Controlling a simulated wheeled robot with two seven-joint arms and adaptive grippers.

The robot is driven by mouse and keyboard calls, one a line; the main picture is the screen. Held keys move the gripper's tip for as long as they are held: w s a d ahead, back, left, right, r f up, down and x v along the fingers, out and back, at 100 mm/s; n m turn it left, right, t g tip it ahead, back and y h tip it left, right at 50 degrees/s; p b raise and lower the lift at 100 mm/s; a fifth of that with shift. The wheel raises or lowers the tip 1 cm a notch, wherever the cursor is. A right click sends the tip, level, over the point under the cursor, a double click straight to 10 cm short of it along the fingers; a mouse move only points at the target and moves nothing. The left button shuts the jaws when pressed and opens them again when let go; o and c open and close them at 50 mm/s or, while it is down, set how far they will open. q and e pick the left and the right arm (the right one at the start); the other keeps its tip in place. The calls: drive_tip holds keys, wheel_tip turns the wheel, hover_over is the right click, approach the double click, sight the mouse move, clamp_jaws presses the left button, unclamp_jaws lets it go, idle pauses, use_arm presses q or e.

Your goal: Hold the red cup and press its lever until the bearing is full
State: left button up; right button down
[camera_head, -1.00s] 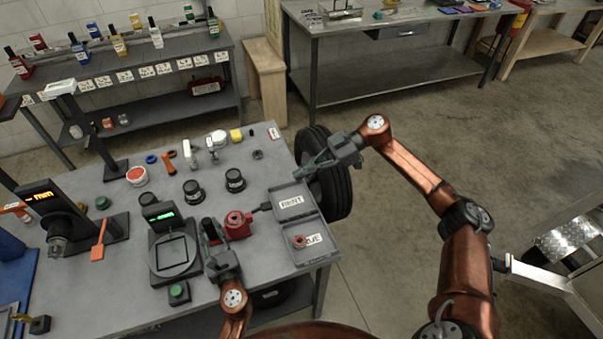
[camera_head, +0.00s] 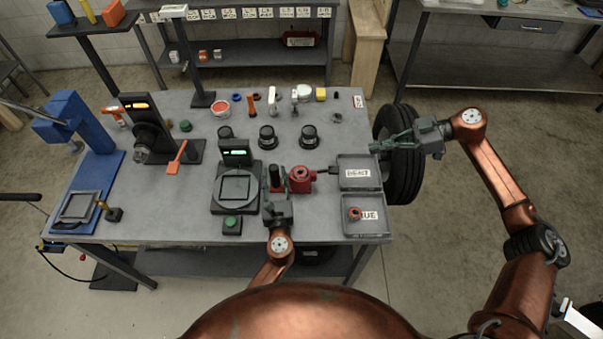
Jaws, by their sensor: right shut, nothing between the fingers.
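The red cup (camera_head: 300,180) stands on the grey table, with a dark lever (camera_head: 327,170) reaching right from it toward the upper tray. My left gripper (camera_head: 276,183) is low at the cup's left side. Its fingers point away from me, and whether they touch or grip the cup is unclear. My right gripper (camera_head: 376,146) is shut and empty, above and behind the upper tray, apart from the lever. A small red ring-like part (camera_head: 354,213) lies in the lower tray; I cannot tell whether it is the bearing. The cup's inside is too small to read.
The upper tray (camera_head: 361,186) and lower tray (camera_head: 374,230) sit at the table's right edge, beside a black tyre (camera_head: 405,170). A scale (camera_head: 236,188) with a green display stands left of my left gripper. Two black knobs (camera_head: 268,137) (camera_head: 309,137) stand behind the cup.

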use_arm(q)
drive_tip(key=shift+o, duration=1.2)
drive_tip(key=s, duration=0.4)
drive_tip(key=s+d, duration=0.1)
drive_tip(key=s, duration=0.7)
drive_tip(key=shift+d, duration=0.15)
